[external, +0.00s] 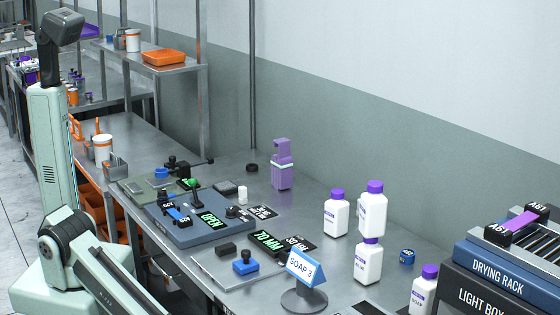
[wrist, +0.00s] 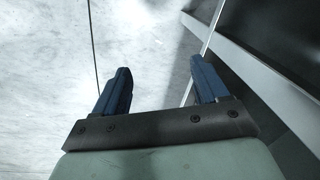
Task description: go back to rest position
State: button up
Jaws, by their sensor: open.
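My gripper (wrist: 163,76) shows in the wrist view with its two blue fingers spread wide apart. Nothing is between the fingers. Below and beyond it are a pale floor (wrist: 50,60) and, at the right, a grey metal edge (wrist: 255,75) beside a dark area. In the external view my arm stands at the left, beside the steel workbench (external: 315,215). The gripper itself cannot be made out there.
An orange tray (external: 164,57) sits on a shelf behind.

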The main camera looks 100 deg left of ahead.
jog(key=s+a+f+n+g, duration=0.1)
jog(key=s+a+n+g, duration=0.1)
jog(key=s, duration=0.9)
jog(key=s+a+f+n+g, duration=0.1)
jog(key=s+a+g, duration=0.4)
jog(key=s, duration=0.7)
jog(key=shift+a+f+n+h, duration=0.35)
jog(key=shift+a+n, duration=0.45)
jog(key=shift+a, duration=0.35)
jog(key=shift+s, duration=0.1)
